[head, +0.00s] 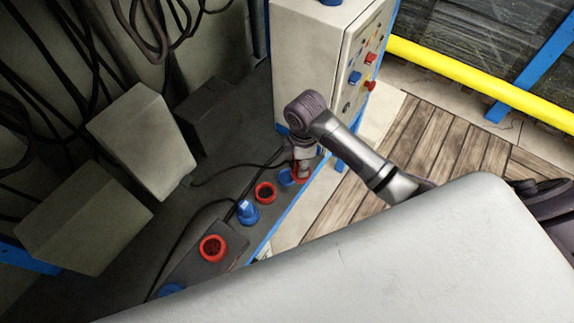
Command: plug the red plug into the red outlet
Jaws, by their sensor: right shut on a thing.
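My right gripper (302,164) reaches down at the foot of the grey cabinet, beside the row of sockets. It is shut on the red plug (300,177), which shows only as a bit of red under the fingers. I cannot tell whether the plug touches or sits in anything there. Two red round outlets show open-faced: one (265,192) in the middle of the row and one (213,248) at the near end. My left gripper is out of view.
A blue plug (248,212) stands between the red outlets, and another blue piece (286,178) sits next to my right gripper. Dark cables run along the shelf. The grey control cabinet (305,65) rises close behind the gripper. Pale boxes (142,140) stand left.

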